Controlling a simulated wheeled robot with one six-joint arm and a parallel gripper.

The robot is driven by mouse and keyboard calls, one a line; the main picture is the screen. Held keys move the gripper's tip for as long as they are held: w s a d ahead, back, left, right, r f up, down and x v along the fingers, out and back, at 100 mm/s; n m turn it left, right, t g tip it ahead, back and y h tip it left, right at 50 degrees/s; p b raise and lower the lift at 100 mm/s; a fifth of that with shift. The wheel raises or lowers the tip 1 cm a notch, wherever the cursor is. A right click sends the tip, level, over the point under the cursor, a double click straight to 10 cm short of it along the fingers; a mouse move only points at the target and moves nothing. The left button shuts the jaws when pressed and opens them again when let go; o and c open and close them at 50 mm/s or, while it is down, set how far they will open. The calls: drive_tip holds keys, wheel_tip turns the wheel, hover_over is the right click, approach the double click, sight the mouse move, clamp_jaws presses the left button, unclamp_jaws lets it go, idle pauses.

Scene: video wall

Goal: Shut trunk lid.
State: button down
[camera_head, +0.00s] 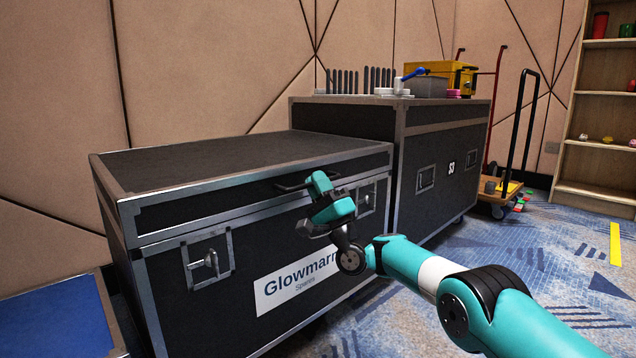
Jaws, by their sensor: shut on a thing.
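A black trunk (190,285) with metal edges and a white label reading "Glowmarr Spares" stands at left centre. Its lid (235,160) lies over the body, with its front rim at or close to the body's rim; I cannot tell whether a thin gap is left. A dark handle (287,187) sticks out from the lid's front. My gripper (314,188), teal and dark, is at this handle and shut on it. The gripper hides the handle's right part and some of the trunk's front. A metal latch (207,262) shows on the front left.
A taller black case (440,140) stands right behind the trunk, with tools, a grey bin and a yellow box (440,72) on top. A hand truck (500,190) and wooden shelves (590,150) stand at the right. A blue panel (65,320) is at lower left. Carpet is clear at the right front.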

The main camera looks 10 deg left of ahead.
drive_tip(key=shift+s+a+f, duration=0.1)
drive_tip(key=shift+a+f, duration=0.15)
drive_tip(key=shift+f, duration=0.4)
drive_tip(key=c, duration=1.2)
unclamp_jaws()
drive_tip(key=shift+d+r, duration=0.1)
drive_tip(key=shift+d, duration=0.15)
drive_tip(key=p+v, duration=1)
drive_tip(key=v, duration=0.7)
